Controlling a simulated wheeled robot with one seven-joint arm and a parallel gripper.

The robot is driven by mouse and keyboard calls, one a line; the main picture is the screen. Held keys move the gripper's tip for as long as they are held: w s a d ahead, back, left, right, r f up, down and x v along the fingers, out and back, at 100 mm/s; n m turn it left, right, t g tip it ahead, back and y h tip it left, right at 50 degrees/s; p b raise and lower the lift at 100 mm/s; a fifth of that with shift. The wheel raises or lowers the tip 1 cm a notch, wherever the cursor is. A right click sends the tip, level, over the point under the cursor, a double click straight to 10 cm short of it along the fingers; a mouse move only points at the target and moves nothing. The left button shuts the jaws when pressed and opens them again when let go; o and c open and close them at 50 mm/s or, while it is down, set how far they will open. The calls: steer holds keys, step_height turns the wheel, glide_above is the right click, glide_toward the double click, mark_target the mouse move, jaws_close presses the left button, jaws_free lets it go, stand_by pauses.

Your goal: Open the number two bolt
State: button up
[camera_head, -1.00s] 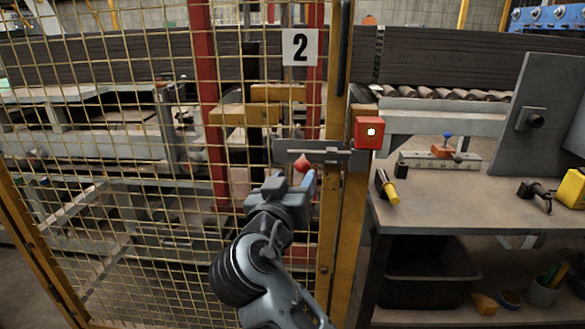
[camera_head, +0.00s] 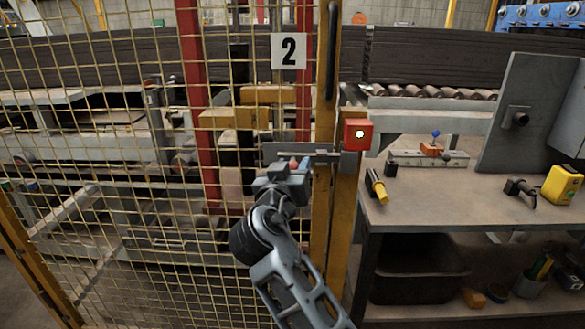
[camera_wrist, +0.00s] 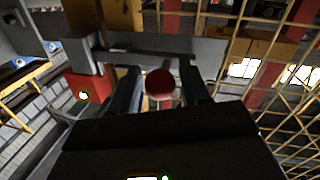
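The number two bolt is a grey sliding bar on a grey plate (camera_head: 274,150), below the white "2" sign (camera_head: 289,51) on the yellow mesh gate. Its round red knob (camera_head: 294,164) hangs under the bar. In the wrist view the knob (camera_wrist: 159,84) lies between the two dark fingers of my gripper (camera_wrist: 160,90), with a narrow gap seen on each side. The grey bolt plate (camera_wrist: 190,50) runs behind it. My gripper (camera_head: 296,170) is open at the knob; its fingertips partly hide the knob in the head view. Contact cannot be told.
A red box with a lit button (camera_head: 358,134) sits on the yellow post just right of the bolt. Yellow mesh (camera_head: 100,230) fills the left. A workbench (camera_head: 440,205) with tools stands at the right, with a black bin (camera_head: 418,270) below.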

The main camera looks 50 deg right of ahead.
jaws_close()
stand_by(0.3)
steer(key=w+a+b, duration=0.2)
steer(key=w, duration=0.1)
steer(key=shift+a, duration=0.15)
steer(key=shift+o, duration=1.3)
jaws_free()
